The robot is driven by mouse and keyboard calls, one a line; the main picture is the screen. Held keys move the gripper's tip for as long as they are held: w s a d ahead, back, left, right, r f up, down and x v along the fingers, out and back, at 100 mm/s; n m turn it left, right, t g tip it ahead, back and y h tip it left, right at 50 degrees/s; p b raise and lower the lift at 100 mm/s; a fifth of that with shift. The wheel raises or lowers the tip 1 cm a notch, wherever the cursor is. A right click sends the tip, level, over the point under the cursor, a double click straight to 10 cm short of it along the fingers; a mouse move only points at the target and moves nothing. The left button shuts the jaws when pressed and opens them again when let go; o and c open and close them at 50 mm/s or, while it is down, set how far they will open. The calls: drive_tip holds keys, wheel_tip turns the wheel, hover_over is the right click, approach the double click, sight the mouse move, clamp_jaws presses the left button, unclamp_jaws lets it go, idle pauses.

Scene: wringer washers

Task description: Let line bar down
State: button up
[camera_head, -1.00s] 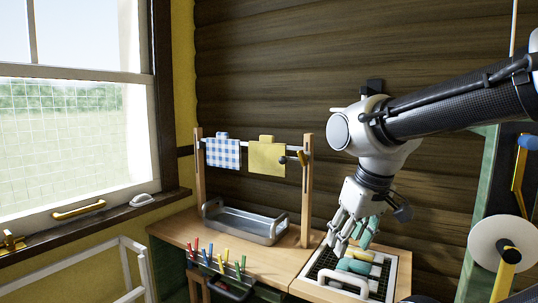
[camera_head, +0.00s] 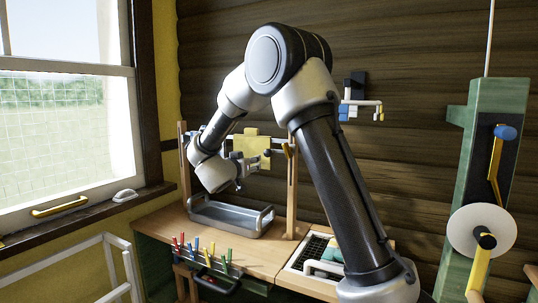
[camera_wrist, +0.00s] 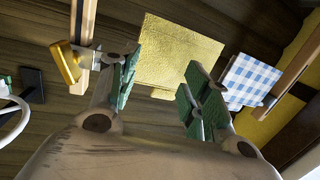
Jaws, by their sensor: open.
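The line bar (camera_head: 278,151) runs level between two upright wooden posts, the right one (camera_head: 292,195) clear of my arm and the left one (camera_head: 184,160) partly seen. A yellow cloth (camera_head: 251,146) hangs on it; in the wrist view the yellow cloth (camera_wrist: 180,52) and a blue-checked cloth (camera_wrist: 250,82) both show. A yellow latch-like piece (camera_wrist: 66,62) sits by one post. My gripper (camera_head: 250,168) is in front of the bar near the yellow cloth. In the wrist view my gripper (camera_wrist: 160,76) has its green-padded fingers wide apart with nothing held. My arm mostly hides the checked cloth in the head view.
A metal tray (camera_head: 228,222) stands on the bench below the bar. Several coloured pegs (camera_head: 205,252) line the bench front. A rack (camera_head: 300,262) with a white handle is at right. A green post with a white disc (camera_head: 481,230) stands farther right. The window is left.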

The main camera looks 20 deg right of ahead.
sight(266, 154)
drive_tip(key=s+d+r+h, duration=0.1)
drive_tip(key=s+d+r+g+h, duration=0.1)
drive_tip(key=s, duration=0.1)
drive_tip(key=shift+d+m+g+h, duration=0.3)
drive_tip(key=shift+d+m+h, duration=0.05)
drive_tip(key=shift+m+h, duration=0.05)
drive_tip(key=shift+d+r, duration=0.15)
drive_tip(key=shift+d, duration=0.1)
drive_tip(key=x, duration=0.7)
drive_tip(key=shift+w+d, duration=0.1)
drive_tip(key=shift+w, duration=0.1)
drive_tip(key=shift+c, duration=0.5)
clamp_jaws()
